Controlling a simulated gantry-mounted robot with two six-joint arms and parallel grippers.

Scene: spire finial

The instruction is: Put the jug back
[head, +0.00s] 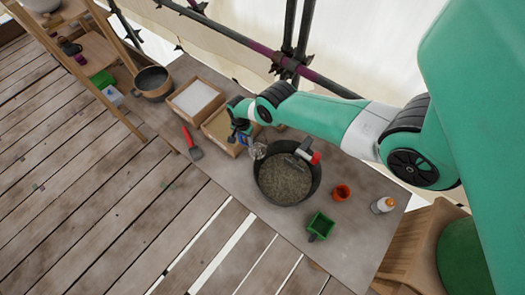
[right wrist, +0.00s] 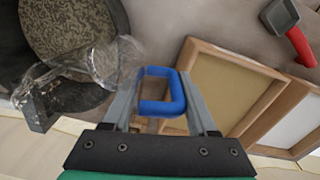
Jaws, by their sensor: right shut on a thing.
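The jug (head: 258,151) is clear, with a blue handle (head: 243,139). It is at the left rim of a black bucket (head: 262,185) in the head view; I cannot tell whether it touches the rim. My right gripper (head: 241,137) is shut on the blue handle. In the right wrist view, the handle (right wrist: 161,106) sits between the fingers (right wrist: 160,92), and the clear jug body (right wrist: 95,62) extends left over part of the bucket (right wrist: 121,15). My left gripper is not in view.
Trays with white (head: 196,98) and tan (head: 220,127) contents lie left of the bucket, beside a red-handled scoop (head: 193,147) and a dark pot (head: 153,83). An orange cup (head: 342,192), a bottle (head: 383,205) and a green scoop (head: 320,225) stand right. Scaffold poles (head: 290,55) run behind.

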